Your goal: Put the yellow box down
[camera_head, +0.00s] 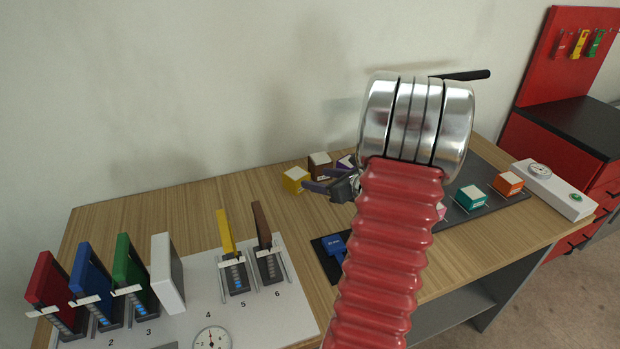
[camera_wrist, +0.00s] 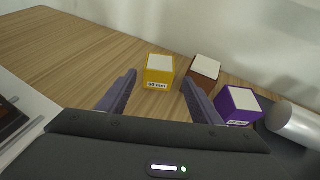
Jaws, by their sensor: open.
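The yellow box (camera_head: 296,180) is a small cube with a white top, resting on the wooden table near the wall. In the wrist view the yellow box (camera_wrist: 158,72) sits upright on the wood, beyond and between my fingertips. My gripper (camera_head: 318,188) is open, with two dark purple-grey fingers. In the wrist view my gripper (camera_wrist: 158,92) shows a gap between its fingers and holds nothing. The box appears apart from both fingers. My red ribbed arm hides part of the table's middle in the head view.
A brown box (camera_wrist: 204,68) and a purple box (camera_wrist: 238,104) stand to the right of the yellow one. Teal (camera_head: 471,197) and orange (camera_head: 507,184) boxes sit on the dark mat (camera_head: 455,214). A white panel (camera_head: 190,322) with coloured upright plates is at left. Bare wood (camera_head: 160,190) lies between.

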